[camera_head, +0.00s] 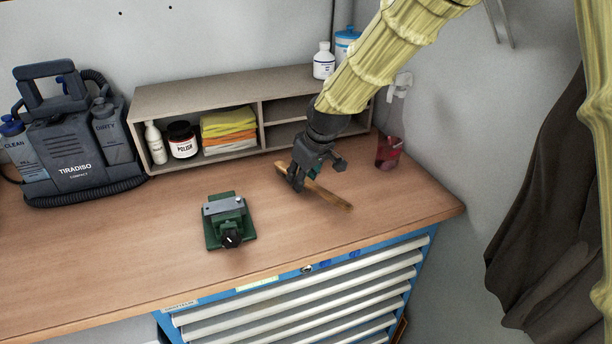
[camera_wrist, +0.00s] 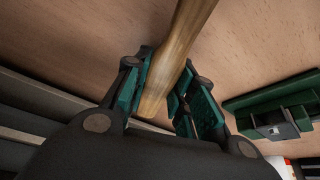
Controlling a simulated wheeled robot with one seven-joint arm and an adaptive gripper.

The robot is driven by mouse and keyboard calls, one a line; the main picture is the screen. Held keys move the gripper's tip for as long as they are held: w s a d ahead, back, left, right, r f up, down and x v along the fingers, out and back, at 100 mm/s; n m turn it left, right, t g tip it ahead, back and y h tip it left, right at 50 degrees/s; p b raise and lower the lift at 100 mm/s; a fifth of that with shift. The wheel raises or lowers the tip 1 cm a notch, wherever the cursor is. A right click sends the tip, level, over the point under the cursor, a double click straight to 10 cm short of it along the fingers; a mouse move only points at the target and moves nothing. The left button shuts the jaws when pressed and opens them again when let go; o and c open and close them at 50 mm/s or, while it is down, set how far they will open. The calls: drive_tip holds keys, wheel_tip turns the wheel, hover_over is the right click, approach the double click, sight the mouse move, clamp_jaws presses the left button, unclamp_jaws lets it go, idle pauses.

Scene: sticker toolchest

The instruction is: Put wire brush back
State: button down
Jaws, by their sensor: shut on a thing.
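The wire brush (camera_head: 330,198) shows as a long wooden piece at the right part of the wooden workbench. My gripper (camera_head: 306,172) is at its far left part, with the fingers around the wood. In the wrist view the wooden handle (camera_wrist: 174,60) runs between the two green-padded fingers (camera_wrist: 166,97). The gripper is shut on it. The bristles cannot be made out in either view. I cannot tell whether the brush touches the bench or is slightly above it.
A green vise-like tool (camera_head: 229,222) stands on the bench to the left; it also shows in the wrist view (camera_wrist: 272,112). A grey shelf (camera_head: 200,95) stands behind, with bottles and cloths. A spray bottle (camera_head: 391,140) stands at the back right. Blue drawers (camera_head: 300,300) are below.

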sight(314, 185)
drive_tip(key=shift+f, duration=0.65)
drive_tip(key=c, duration=1.1)
unclamp_jaws()
drive_tip(key=shift+r, duration=0.1)
drive_tip(key=v, duration=1.2)
